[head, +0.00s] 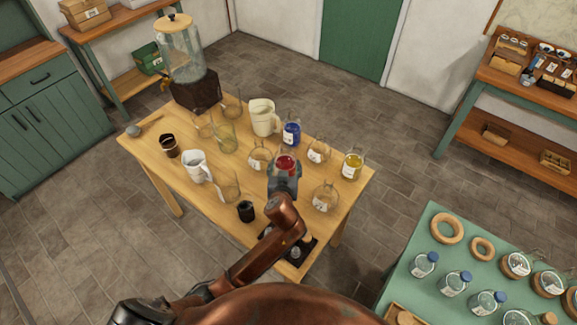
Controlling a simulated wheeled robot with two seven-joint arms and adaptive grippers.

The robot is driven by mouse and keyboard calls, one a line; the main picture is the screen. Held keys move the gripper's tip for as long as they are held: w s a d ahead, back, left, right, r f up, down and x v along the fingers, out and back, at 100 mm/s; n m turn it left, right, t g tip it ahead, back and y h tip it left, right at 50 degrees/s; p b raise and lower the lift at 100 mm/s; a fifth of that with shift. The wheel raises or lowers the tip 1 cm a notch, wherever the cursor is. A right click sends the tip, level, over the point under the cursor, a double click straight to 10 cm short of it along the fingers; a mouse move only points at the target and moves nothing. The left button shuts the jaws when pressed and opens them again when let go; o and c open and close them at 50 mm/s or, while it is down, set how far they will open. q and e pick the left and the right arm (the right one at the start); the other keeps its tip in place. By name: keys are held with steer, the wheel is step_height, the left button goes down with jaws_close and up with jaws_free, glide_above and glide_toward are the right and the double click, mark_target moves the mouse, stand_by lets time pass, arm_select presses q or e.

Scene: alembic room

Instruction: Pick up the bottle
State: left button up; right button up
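Several glass bottles stand on the wooden table. One holds red contents (286,163), one blue (291,134), one yellow (352,166). Clear ones stand near them, such as a labelled clear bottle (325,199) at the right. My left arm comes in from the lower left, and my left gripper (285,178) is over the table right at the red bottle. The gripper and wrist hide the lower part of this bottle. I cannot tell whether the fingers are around it or only in front of it, nor whether they are open. My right gripper is not in view.
A cream jug (263,117), a white mug (196,165), dark cups (246,211) and clear glasses crowd the wooden table (150,150). A large glass dispenser (181,55) stands at its back left. A green table (425,235) with blue-capped bottles (455,284) is at the right.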

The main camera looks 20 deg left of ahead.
arm_select(q)
steer(key=s+a+r+p, duration=0.1)
steer(key=s+a+r, duration=0.2)
steer(key=s+r, duration=0.3)
steer(key=shift+s+a, duration=0.2)
steer(key=shift+s, duration=1.75)
steer(key=shift+r, duration=0.1)
